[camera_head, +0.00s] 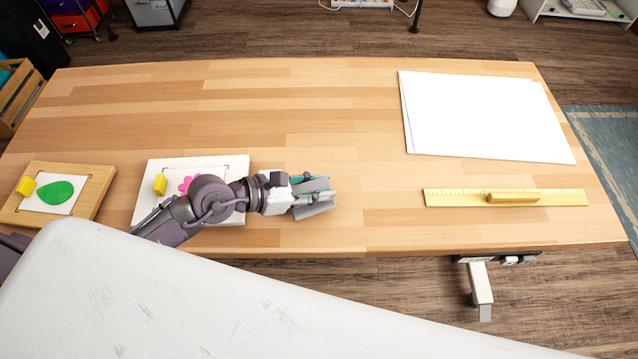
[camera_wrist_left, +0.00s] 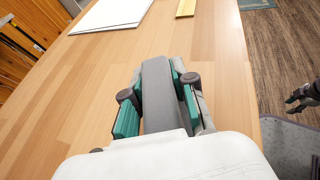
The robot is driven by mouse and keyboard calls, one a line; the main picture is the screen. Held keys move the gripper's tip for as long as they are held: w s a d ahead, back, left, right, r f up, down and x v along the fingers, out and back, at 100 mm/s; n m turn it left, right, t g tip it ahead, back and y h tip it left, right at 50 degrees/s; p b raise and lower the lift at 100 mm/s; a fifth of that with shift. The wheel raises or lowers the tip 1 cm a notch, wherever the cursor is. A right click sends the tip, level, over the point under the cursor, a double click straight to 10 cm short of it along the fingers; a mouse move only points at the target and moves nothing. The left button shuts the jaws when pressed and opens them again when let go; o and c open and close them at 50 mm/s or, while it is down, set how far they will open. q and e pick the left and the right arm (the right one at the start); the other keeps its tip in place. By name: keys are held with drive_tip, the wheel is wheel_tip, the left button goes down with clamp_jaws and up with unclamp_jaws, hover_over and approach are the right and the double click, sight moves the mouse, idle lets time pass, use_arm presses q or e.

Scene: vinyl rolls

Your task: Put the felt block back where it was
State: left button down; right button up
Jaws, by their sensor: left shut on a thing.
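My left gripper (camera_head: 318,194) is above the table, right of the white board with the pink flower. It is shut on the grey felt block (camera_wrist_left: 158,100). In the left wrist view the block stands between the green-padded fingers (camera_wrist_left: 157,78) and sticks out past them. Whether the block touches the table is unclear. A dark gripper, apparently my right one (camera_wrist_left: 298,98), shows small at the right edge of the left wrist view, beyond the table edge; its opening is too small to judge.
On the wooden table (camera_head: 300,120) lie white sheets (camera_head: 485,115) at the back right and a yellow ruler (camera_head: 450,198) with a handle. At left are a wooden board (camera_head: 93,195) with a green leaf shape and a white board (camera_head: 205,163), each with a yellow block. The table's middle is clear.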

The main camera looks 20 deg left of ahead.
use_arm(q)
drive_tip(key=shift+f, duration=0.15)
idle(0.3)
drive_tip(key=shift+f, duration=0.1)
drive_tip(key=shift+f+b, duration=0.45)
drive_tip(key=shift+f, duration=0.05)
drive_tip(key=shift+f, duration=0.1)
idle(0.3)
unclamp_jaws()
idle(0.5)
drive_tip(key=shift+a, duration=0.1)
idle(0.4)
